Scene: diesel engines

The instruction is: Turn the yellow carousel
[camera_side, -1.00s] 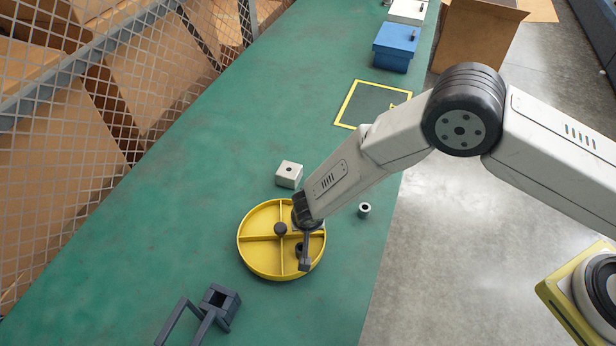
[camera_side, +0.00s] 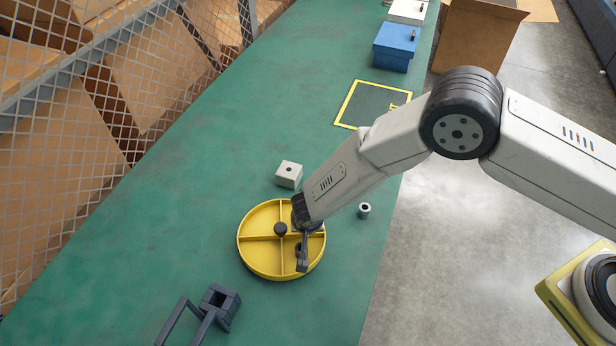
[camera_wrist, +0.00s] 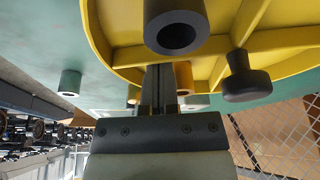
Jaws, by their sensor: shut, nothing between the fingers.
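The yellow carousel (camera_side: 259,262) is a round, shallow tray with crossing dividers, lying on the green bench. A black knob (camera_side: 280,229) stands at its centre; it also shows in the wrist view (camera_wrist: 245,78). My gripper (camera_side: 302,265) points down over the right part of the carousel, with its fingers shut and empty. In the wrist view the shut fingers (camera_wrist: 159,82) reach in at the carousel's rim. A dark ring-shaped part (camera_wrist: 176,28) sits in a compartment beside the fingers. I cannot tell whether the fingers touch the carousel.
A white block with a hole (camera_side: 289,174) stands behind the carousel, and a small grey ring (camera_side: 364,210) to its right. A dark grey bracket (camera_side: 219,304) lies in front. A yellow-outlined square (camera_side: 372,104) and a blue box (camera_side: 396,46) are farther back. Wire mesh (camera_side: 110,100) borders the left.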

